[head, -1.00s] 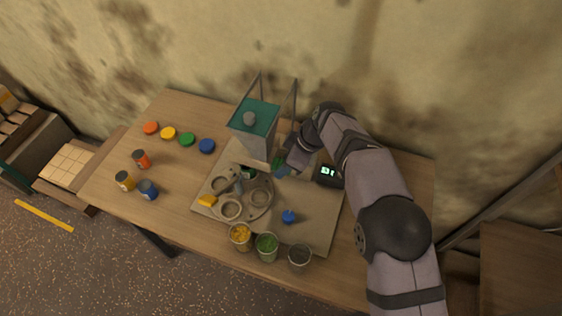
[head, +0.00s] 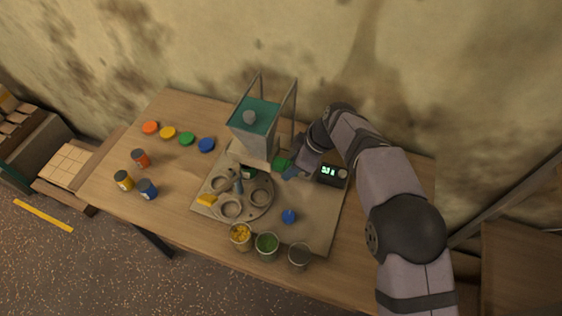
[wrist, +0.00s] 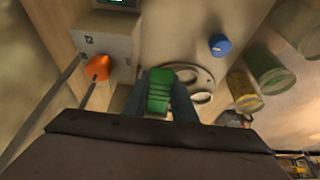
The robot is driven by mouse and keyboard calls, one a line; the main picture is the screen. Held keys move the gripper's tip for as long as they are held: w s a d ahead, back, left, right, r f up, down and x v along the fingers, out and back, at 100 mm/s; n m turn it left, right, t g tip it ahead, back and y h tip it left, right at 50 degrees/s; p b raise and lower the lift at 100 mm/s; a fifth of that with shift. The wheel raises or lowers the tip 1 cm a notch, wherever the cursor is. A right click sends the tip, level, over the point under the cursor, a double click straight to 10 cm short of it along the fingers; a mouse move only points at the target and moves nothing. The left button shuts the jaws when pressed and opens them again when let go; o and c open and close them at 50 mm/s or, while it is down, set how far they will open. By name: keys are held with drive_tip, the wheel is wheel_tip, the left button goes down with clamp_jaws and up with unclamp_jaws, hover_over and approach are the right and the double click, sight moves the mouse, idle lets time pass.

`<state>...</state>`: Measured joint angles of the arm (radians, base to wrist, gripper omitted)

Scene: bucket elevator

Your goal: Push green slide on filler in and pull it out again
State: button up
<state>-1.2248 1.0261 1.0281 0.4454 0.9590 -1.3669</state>
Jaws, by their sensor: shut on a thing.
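The filler (head: 254,128) is a tall box with a teal top in a thin frame, standing at the back of the base plate. The green slide (head: 281,162) sticks out at the filler's lower right side. In the wrist view the ribbed green slide (wrist: 160,90) sits between the two fingers. My gripper (head: 290,169) is shut on it, to the right of the filler; it also shows in the wrist view (wrist: 161,98). The slide's inner end is hidden.
A round turntable (head: 262,205) with ring holders is in front of the filler. A display box (head: 331,174) stands close right of my gripper. A blue knob (head: 288,216) and several cups (head: 267,247) are nearer the front. Coloured lids (head: 187,139) and jars lie left.

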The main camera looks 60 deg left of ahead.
drive_tip(key=shift+w+d+b, duration=0.55)
drive_tip(key=shift+w+d, duration=0.75)
drive_tip(key=shift+w, duration=0.05)
drive_tip(key=shift+s, duration=0.1)
idle(1.2)
drive_tip(key=o, duration=0.7)
drive_tip(key=shift+o, duration=0.2)
drive_tip(key=p+v, duration=0.1)
drive_tip(key=v, duration=0.5)
drive_tip(key=shift+p, duration=0.35)
drive_tip(key=shift+r, duration=0.15)
drive_tip(key=shift+r+p, duration=1.85)
drive_tip(key=shift+r, duration=1.05)
